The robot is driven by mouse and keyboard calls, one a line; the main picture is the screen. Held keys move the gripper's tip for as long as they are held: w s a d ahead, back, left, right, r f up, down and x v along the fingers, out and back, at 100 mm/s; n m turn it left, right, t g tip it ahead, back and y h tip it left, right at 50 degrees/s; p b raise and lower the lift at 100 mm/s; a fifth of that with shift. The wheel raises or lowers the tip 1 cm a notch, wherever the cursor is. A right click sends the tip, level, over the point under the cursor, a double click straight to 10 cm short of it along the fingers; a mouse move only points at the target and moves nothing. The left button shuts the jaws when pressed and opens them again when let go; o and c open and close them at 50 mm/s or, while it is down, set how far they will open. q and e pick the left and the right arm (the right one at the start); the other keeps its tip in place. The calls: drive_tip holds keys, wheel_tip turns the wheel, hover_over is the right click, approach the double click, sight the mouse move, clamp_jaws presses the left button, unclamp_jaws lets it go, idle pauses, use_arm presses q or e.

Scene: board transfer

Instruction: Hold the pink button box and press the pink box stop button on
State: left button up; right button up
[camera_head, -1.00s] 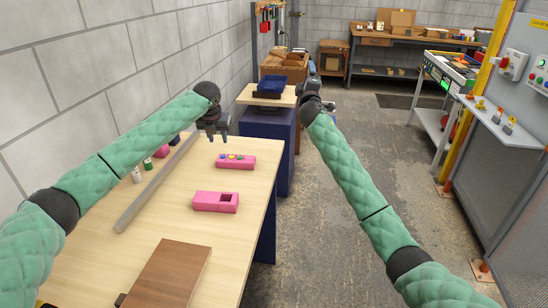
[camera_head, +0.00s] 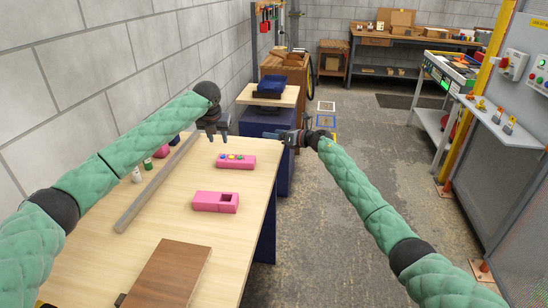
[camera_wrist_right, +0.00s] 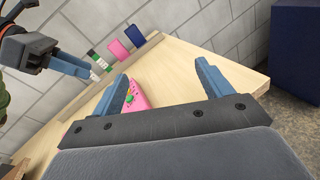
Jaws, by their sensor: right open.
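The pink button box (camera_head: 236,162) lies on the wooden table with several coloured buttons on its top. It also shows in the right wrist view (camera_wrist_right: 137,97), partly hidden behind a finger of my right gripper. Which button is the stop button is too small to tell. My left gripper (camera_head: 217,135) hangs above the table, behind and left of the box and apart from it; its fingers point down and look apart. My right gripper (camera_head: 268,135) is at the table's far right corner, pointing left, right of the box. It is open and empty in the right wrist view (camera_wrist_right: 160,80).
A brown board (camera_head: 170,275) is at the front. A long strip (camera_head: 155,188) runs along the left, with small bottles beyond it. A blue bin (camera_head: 271,87) stands behind.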

sight(255, 162)
drive_tip(key=s+f+n+g, duration=0.1)
drive_tip(key=s+n+g, duration=0.1)
drive_tip(key=s+f+n+g, duration=0.2)
drive_tip(key=s+a+f+n+g, duration=0.1)
drive_tip(key=s+f+n+g, duration=0.1)
drive_tip(key=n, duration=0.1)
drive_tip(key=shift+s+f+h, duration=0.2)
drive_tip(key=shift+s+h, duration=0.1)
drive_tip(key=shift+s, duration=0.1)
drive_tip(key=shift+s+f+n+g, duration=0.1)
drive_tip(key=shift+s+n+g, duration=0.15)
drive_tip(key=shift+n+g, duration=0.25)
drive_tip(key=shift+a, duration=0.2)
drive_tip(key=shift+x, duration=3.75)
drive_tip(key=shift+w, duration=0.1)
drive_tip(key=c, duration=1.1)
use_arm(q)
clamp_jaws()
use_arm(e)
drive_tip(key=shift+c, duration=0.3)
